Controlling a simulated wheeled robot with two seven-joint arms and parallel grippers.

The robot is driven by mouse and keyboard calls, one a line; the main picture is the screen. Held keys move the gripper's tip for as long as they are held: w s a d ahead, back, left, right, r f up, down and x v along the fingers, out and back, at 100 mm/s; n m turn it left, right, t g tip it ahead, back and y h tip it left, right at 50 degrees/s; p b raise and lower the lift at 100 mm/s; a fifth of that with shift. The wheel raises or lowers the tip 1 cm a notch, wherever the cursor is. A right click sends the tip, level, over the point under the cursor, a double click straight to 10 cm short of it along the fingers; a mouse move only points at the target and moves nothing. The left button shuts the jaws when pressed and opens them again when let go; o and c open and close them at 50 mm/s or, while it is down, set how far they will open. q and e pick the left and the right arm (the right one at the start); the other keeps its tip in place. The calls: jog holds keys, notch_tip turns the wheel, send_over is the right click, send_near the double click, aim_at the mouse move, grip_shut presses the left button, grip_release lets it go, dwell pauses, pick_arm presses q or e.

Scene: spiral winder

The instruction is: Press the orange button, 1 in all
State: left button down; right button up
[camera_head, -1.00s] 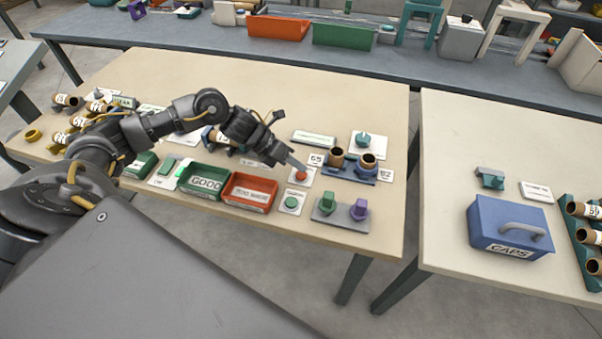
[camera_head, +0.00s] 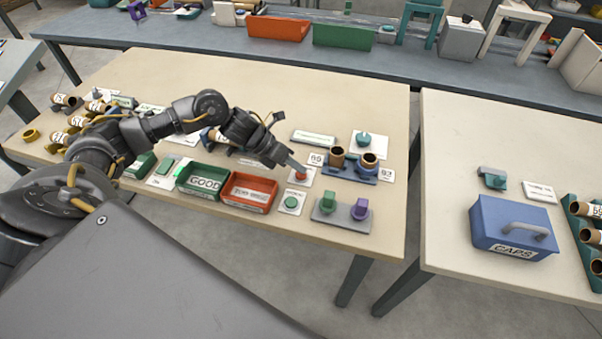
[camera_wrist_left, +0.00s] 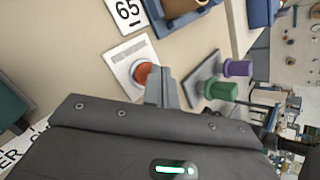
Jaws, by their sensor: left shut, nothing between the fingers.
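The orange button (camera_head: 300,175) sits on a small white plate on the beige table, right of the red tray. In the left wrist view the orange button (camera_wrist_left: 143,73) shows as a red-orange disc, partly hidden behind my fingers. My left gripper (camera_head: 302,170) is shut and empty, its fingertips right at the button. In the left wrist view the shut fingers (camera_wrist_left: 162,80) overlap the button's right edge; I cannot tell whether they touch it or press it down. My right gripper is not in view.
A green button (camera_head: 290,202) on its own plate is just in front. A red tray (camera_head: 249,192) and a green tray (camera_head: 201,181) are to the left. A blue holder with brown tubes (camera_head: 352,172) and green and purple knobs (camera_head: 344,207) are to the right.

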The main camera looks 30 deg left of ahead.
aim_at(296, 174)
pick_arm(q)
jog(key=shift+f+b, duration=0.45)
dwell(0.3)
jog(key=shift+r, duration=0.15)
jog(key=shift+r+p, duration=0.5)
jog(key=shift+r, duration=0.25)
jog(key=shift+r+p, duration=1.55)
jog(key=shift+r, duration=0.95)
